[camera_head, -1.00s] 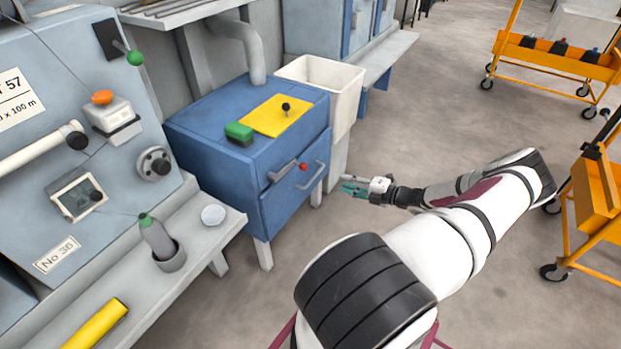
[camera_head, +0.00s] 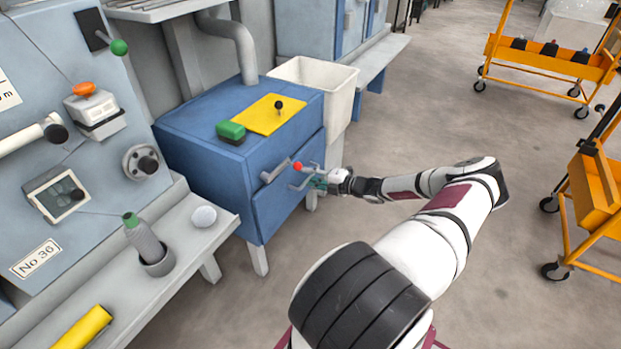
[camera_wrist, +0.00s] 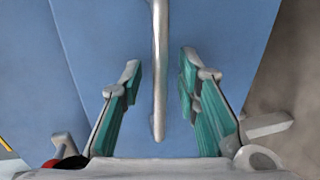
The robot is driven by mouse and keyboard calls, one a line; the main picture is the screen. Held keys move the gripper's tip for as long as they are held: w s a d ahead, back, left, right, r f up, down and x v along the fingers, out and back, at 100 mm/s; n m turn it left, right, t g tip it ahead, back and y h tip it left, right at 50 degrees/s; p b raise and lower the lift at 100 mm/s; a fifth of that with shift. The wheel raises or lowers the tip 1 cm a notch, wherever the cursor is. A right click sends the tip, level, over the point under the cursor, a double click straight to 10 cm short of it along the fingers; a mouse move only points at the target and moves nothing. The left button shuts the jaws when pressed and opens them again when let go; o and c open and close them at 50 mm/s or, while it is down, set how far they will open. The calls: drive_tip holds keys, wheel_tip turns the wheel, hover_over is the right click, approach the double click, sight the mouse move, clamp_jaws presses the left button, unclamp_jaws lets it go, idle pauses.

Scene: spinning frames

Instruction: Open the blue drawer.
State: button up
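The blue drawer (camera_head: 284,192) is in the front of a blue cabinet (camera_head: 204,152) and looks shut in the head view. Its metal bar handle (camera_wrist: 159,70) stands upright in the wrist view, between the two teal-padded fingers of my gripper (camera_wrist: 159,95). The fingers are open, with a gap on each side of the handle. In the head view my gripper (camera_head: 312,180) is at the drawer front by the handle and partly covers it. A lever with a red knob (camera_head: 298,166) is just left of the handle; the knob also shows at the lower left of the wrist view (camera_wrist: 68,156).
A grey bench (camera_head: 185,240) is at the left. Orange carts (camera_head: 545,70) stand at the right; the floor between is clear.

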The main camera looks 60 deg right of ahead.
drive_tip(key=shift+c, duration=0.6)
clamp_jaws()
drive_tip(key=shift+s, duration=0.1)
drive_tip(key=f+p+v, duration=0.1)
drive_tip(key=f+v, duration=0.1)
drive_tip(key=v, duration=0.8)
drive_tip(key=s+f+p+v, duration=0.1)
drive_tip(key=f+v, duration=0.1)
drive_tip(key=v, duration=0.8)
drive_tip(key=shift+s, duration=0.2)
drive_tip(key=shift+d, duration=0.1)
drive_tip(key=shift+o, duration=0.6)
unclamp_jaws()
drive_tip(key=v, duration=1.2)
